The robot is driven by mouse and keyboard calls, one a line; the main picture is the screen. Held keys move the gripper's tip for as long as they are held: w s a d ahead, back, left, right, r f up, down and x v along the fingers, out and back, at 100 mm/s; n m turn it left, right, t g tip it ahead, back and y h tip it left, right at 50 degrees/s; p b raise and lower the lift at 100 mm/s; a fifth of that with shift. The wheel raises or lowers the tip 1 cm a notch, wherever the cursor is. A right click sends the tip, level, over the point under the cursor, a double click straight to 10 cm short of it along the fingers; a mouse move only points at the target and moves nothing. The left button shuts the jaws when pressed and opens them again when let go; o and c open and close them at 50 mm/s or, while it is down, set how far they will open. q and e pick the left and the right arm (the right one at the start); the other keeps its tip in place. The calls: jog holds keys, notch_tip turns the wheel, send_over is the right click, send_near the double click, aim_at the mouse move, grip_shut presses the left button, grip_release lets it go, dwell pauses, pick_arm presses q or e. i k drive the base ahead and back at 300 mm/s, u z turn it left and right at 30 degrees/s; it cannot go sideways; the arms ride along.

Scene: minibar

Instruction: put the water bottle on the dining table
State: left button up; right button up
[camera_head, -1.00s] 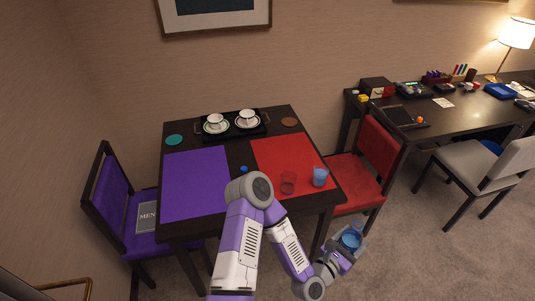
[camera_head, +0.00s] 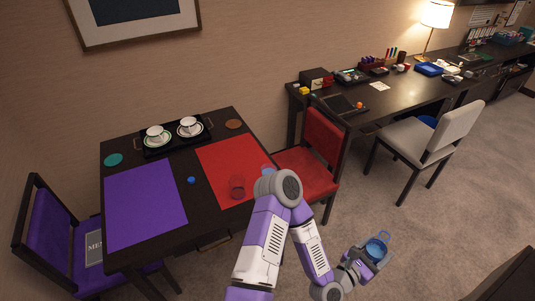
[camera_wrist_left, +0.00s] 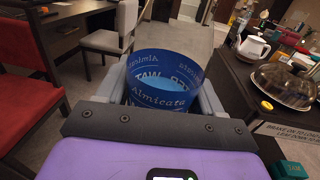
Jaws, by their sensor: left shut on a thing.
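My left gripper (camera_head: 366,256) is shut on the water bottle (camera_head: 376,249), a blue, clear-walled thing with lettering. In the left wrist view the bottle (camera_wrist_left: 160,97) sits between the two fingers, seen from its end, with "WAT" readable on its band. The gripper holds it over the carpet, to the right of the dining table and apart from it. The dining table (camera_head: 200,202) is dark wood with a purple mat (camera_head: 143,205) and a red mat (camera_head: 238,165). My right gripper is not in view.
A tray (camera_head: 150,152) with two cups, a blue ball (camera_head: 191,180), a red glass (camera_head: 237,187) and coasters stand on the table. A red chair (camera_head: 322,145) is at its right side. A dark counter (camera_wrist_left: 258,110) with a domed dish is at right in the wrist view.

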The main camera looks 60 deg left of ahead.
aim_at(204, 213)
jog(key=i, duration=0.75)
jog(key=u, duration=2.75)
jog(key=i, duration=0.5)
jog(key=u, duration=0.1)
